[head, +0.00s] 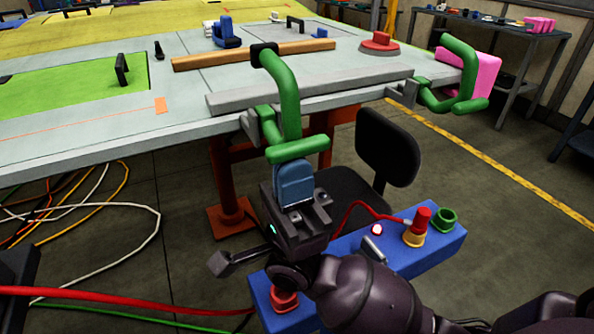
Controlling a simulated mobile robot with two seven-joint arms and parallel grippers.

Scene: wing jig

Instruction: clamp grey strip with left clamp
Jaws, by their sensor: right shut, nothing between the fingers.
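The grey strip (345,86) lies along the near edge of the table. The left clamp (288,92) is green and stands at this edge, its curved arm crossing in front of the strip. Its black pad (263,53) is at the top; I cannot tell whether it touches anything. Its green handle bar (298,150) hangs below the edge. My right gripper (294,178) is shut and empty, its blue fingertips just under the handle bar; contact is unclear. A second green clamp (461,82) sits at the table's right corner. My left gripper is out of view.
A blue box (440,243) with red and green buttons lies below my right gripper. A black chair (388,147) stands behind it. A wooden bar (215,60) and a red-topped button (380,41) rest on the table. Cables (95,235) cover the floor at left.

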